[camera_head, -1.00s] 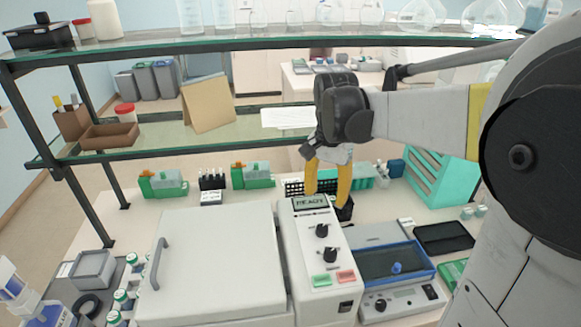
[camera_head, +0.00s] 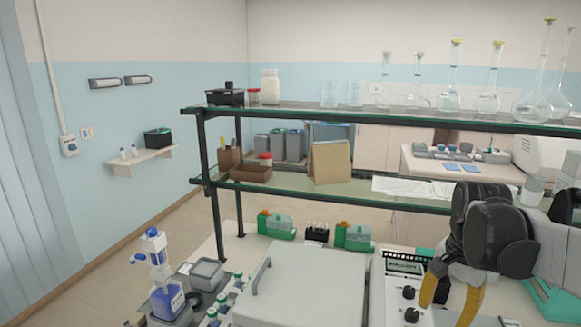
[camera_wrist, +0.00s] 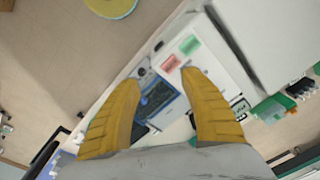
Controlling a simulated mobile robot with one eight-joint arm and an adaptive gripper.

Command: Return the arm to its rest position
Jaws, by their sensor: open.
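My gripper (camera_head: 450,292) shows at the lower right of the head view, with its yellow fingers pointing down beside the control panel of the white lidded machine (camera_head: 310,285). In the wrist view, the two yellow fingers of my gripper (camera_wrist: 160,88) are spread apart with nothing between them. Beyond the fingertips are the panel's green and red buttons (camera_wrist: 180,54) and a blue-framed device (camera_wrist: 157,98). My arm comes in from the right edge of the head view.
A glass-shelved rack (camera_head: 330,112) holding flasks stands behind the bench. A blue pump bottle (camera_head: 165,290) and grey tub (camera_head: 206,274) are at the left. Green racks (camera_head: 353,236) line the bench back. A wall shelf (camera_head: 142,160) is at the far left.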

